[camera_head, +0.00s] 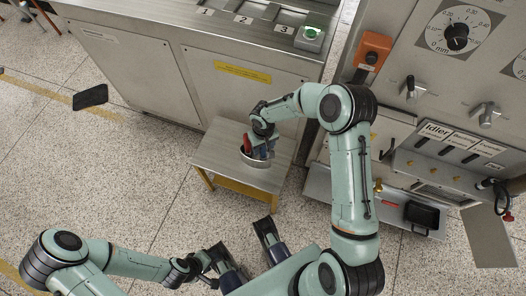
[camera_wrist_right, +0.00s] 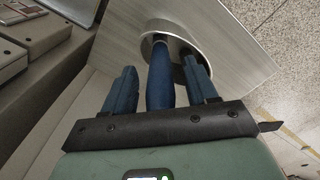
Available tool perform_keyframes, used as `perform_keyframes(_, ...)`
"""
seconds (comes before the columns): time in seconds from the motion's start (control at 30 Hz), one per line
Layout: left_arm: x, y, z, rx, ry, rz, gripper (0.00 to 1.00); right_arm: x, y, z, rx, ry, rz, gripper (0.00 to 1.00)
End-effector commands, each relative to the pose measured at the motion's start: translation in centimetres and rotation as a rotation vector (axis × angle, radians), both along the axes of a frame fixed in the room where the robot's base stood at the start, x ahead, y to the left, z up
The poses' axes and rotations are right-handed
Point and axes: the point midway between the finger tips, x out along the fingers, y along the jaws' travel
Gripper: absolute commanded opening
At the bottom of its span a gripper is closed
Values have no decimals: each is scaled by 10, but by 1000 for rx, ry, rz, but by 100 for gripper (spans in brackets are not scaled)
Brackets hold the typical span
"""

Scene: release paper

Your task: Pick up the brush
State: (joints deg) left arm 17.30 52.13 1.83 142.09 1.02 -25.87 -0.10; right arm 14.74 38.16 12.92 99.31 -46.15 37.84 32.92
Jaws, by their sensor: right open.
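The brush shows in the right wrist view as a blue handle (camera_wrist_right: 160,82) standing in a round metal container (camera_wrist_right: 174,30). Its lower end is hidden inside. My right gripper (camera_wrist_right: 160,78) is open, with one blue finger on each side of the handle; I cannot tell whether either touches it. In the head view the right gripper (camera_head: 262,150) is at the container (camera_head: 258,164), which stands on a small metal table (camera_head: 222,152). The gripper largely hides the brush there. My left gripper (camera_head: 243,240) is open and apart from the table, at the bottom.
A large metal cabinet (camera_head: 150,62) stands behind the small table. A machine panel (camera_head: 420,60) with knobs and levers is at the right, near my right arm. A dark flat object (camera_head: 90,97) lies on the floor at the left.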

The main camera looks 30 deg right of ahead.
Motion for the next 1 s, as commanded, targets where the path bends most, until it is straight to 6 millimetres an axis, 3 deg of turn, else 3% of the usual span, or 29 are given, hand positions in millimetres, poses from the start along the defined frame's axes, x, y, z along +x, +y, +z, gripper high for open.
perform_keyframes(0.3, 2, 1, -1, 3, -6, 3, 43, 1, 0, -5, 0, -2, 1, 54)
perform_keyframes(0.47, 2, 1, -1, 3, -6, 3, 43, 0, 0, -5, 0, -2, 1, 2)
perform_keyframes(0.5, 2, 1, -1, 3, -6, 3, 43, 0, 0, -5, 0, -2, 1, 0)
perform_keyframes(0.83, 2, 1, -1, 2, -4, 2, 43, 1, 0, -2, 0, -2, 1, 0)
perform_keyframes(1.0, -2, -1, 3, -2, 5, -2, 43, 1, 0, 12, -1, -3, 1, 0)
